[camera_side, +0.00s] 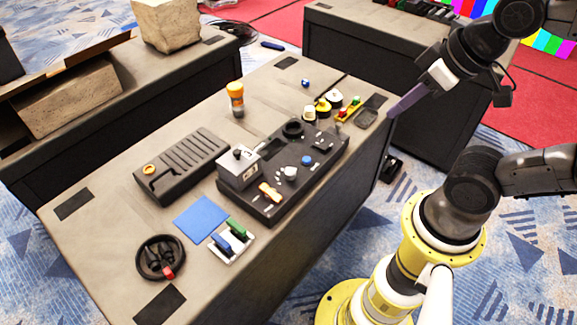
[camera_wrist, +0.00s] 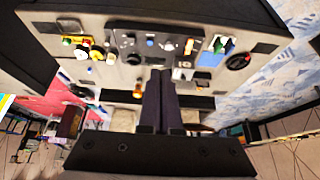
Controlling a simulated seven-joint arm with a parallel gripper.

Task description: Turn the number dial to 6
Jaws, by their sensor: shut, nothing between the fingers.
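A black control panel (camera_side: 268,212) lies on the grey table (camera_side: 90,235). It carries a black round dial (camera_side: 292,129), a blue knob (camera_side: 306,160), a white knob (camera_side: 290,173) and an orange-handled lever (camera_side: 269,191). No numbers are readable, so I cannot tell which is the number dial or its setting. The panel also shows upside down in the wrist view (camera_wrist: 122,38). My gripper (camera_side: 392,114) is shut and empty, in the air beyond the panel's right end in the side view. Its long dark fingers (camera_wrist: 161,74) fill the middle of the wrist view.
A grey box (camera_side: 238,175) with a knob stands at the panel's left end. Around it are a ribbed black case (camera_side: 182,165), an orange-capped bottle (camera_side: 236,99), a blue square (camera_side: 201,219), blue and green levers (camera_side: 231,240), and a black wheel (camera_side: 160,257). Small coloured parts (camera_side: 323,105) sit behind.

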